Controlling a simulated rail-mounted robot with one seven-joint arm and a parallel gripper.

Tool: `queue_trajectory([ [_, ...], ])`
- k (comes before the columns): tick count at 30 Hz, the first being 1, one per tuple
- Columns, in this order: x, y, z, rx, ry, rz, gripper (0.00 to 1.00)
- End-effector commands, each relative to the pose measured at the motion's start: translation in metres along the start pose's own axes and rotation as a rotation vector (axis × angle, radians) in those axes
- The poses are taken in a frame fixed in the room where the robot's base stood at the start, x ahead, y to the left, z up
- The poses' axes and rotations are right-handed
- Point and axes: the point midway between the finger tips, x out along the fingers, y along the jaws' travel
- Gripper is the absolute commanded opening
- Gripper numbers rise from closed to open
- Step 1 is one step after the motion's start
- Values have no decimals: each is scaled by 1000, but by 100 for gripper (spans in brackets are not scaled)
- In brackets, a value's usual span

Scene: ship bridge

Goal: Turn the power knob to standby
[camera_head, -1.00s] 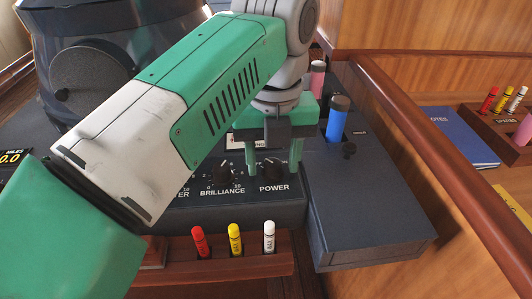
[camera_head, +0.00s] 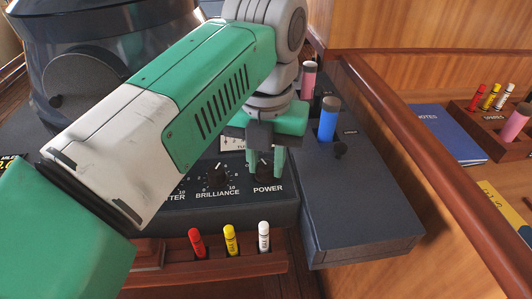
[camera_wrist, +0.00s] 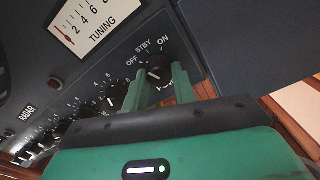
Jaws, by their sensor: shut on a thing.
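The dark round power knob (camera_head: 266,171) sits on the front panel above the word POWER. In the wrist view the knob (camera_wrist: 157,74) has OFF, STBY and ON printed around it, and I cannot clearly tell which label it points at. My gripper (camera_head: 266,162) points down over the panel with its green fingers on either side of the knob, shut on it. In the wrist view my gripper (camera_wrist: 159,85) also has one finger on each side of the knob. The fingers partly hide the knob in both views.
The brilliance knob (camera_head: 217,178) is close by on the left, and the tuning dial (camera_wrist: 90,22) is above. A rack (camera_head: 205,262) with red, yellow and white tubes is below the panel. A blue cylinder (camera_head: 328,122) stands on the right console near a wooden rail (camera_head: 420,170).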

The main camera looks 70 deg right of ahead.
Motion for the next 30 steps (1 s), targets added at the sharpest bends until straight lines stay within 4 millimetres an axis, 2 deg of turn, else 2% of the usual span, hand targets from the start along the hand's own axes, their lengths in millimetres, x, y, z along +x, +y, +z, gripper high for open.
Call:
queue_trajectory([
  [15, -1, 0, 0, 338, 0, 1, 4],
  [30, 0, 0, 0, 416, -1, 1, 4],
])
